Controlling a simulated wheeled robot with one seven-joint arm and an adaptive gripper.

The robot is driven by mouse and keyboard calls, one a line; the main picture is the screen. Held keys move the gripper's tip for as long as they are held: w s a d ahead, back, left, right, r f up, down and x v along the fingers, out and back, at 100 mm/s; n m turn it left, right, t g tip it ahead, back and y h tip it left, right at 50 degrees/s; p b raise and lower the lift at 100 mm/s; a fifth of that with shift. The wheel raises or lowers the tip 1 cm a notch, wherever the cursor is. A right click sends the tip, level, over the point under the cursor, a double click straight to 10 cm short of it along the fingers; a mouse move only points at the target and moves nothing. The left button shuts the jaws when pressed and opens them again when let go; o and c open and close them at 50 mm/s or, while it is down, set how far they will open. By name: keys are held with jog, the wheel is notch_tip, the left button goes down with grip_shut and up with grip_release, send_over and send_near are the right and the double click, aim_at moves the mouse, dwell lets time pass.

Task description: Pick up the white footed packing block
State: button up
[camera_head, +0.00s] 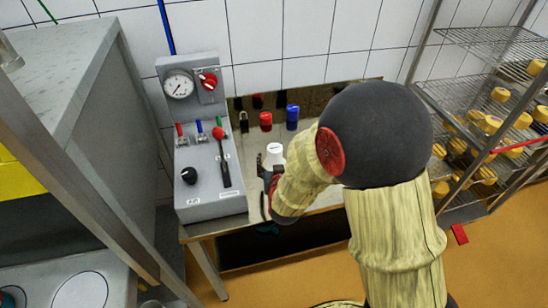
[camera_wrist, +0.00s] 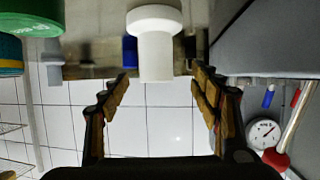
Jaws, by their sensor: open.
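The white footed packing block (camera_head: 274,150) stands on the metal table in the head view, just beyond my gripper (camera_head: 268,178), whose fingers are partly hidden by my arm. In the wrist view, which looks upside down, the white block (camera_wrist: 156,45) has a wide round end and a narrower stem. My gripper (camera_wrist: 160,90) is open there. One finger is on each side, and the block's stem lies centred between and ahead of the fingertips. I see no finger touching it.
A grey control box (camera_head: 208,190) with a gauge and levers stands close left of my gripper. A red cylinder (camera_head: 265,121), a blue cylinder (camera_head: 292,117) and a dark padlock (camera_head: 243,121) stand behind the block. A wire rack (camera_head: 468,90) with yellow cheeses is at right.

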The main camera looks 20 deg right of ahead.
aim_at(276, 157)
jog(key=x, duration=0.2)
jog(key=b+x, duration=0.1)
jog(key=x, duration=0.1)
jog(key=b+x, duration=0.1)
jog(key=x, duration=0.1)
jog(key=shift+d+f, duration=0.1)
jog(key=shift+d, duration=0.3)
jog(key=shift+w+f, duration=0.1)
jog(key=shift+w, duration=0.5)
jog(key=shift+c, duration=0.2)
jog(key=c, duration=1.5)
jog(key=shift+c, duration=0.2)
